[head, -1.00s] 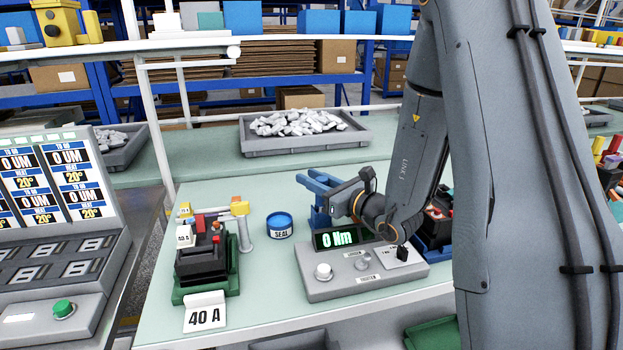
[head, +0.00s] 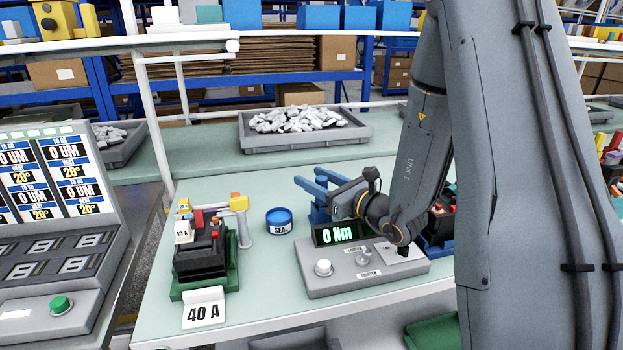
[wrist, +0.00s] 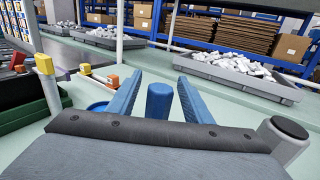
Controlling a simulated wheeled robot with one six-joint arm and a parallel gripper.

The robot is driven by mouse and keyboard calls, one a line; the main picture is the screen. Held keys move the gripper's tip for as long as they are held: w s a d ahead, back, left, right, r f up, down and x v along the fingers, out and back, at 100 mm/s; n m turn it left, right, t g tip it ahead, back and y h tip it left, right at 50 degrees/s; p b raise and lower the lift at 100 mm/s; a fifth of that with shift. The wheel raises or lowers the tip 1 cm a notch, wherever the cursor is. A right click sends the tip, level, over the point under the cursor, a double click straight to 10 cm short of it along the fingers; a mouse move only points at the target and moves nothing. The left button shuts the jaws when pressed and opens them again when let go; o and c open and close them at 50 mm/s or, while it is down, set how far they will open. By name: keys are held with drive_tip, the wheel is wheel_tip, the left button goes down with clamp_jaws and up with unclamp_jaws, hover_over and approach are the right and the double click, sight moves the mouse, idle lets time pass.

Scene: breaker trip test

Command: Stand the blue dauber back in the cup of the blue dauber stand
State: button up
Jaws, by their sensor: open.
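My gripper (head: 310,180) is open, its two blue fingers pointing away over the bench beyond the grey tester. In the wrist view, a blue upright cylinder with a rounded top, seemingly the blue dauber (wrist: 160,101), stands between the open fingers (wrist: 160,77), with gaps on both sides. Its lower end is hidden by the gripper body. In the head view, some blue shows below the fingers; I cannot tell whether it is dauber, stand or finger. The cup of the blue dauber stand cannot be made out. A blue SEAL pot (head: 279,221) stands left of my gripper.
The grey tester (head: 365,270) with its 0 Nm display is in front of my gripper. A black breaker on a green base (head: 205,285) with a 40 A card stands at left. A grey tray of pale parts (head: 305,125) lies behind. Bench around the SEAL pot is clear.

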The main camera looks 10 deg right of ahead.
sight(326, 185)
drive_tip(key=b+v, duration=0.1)
drive_tip(key=v, duration=0.5)
drive_tip(key=shift+s+d, duration=0.2)
drive_tip(key=shift+s, duration=0.15)
drive_tip(key=shift+a, duration=0.1)
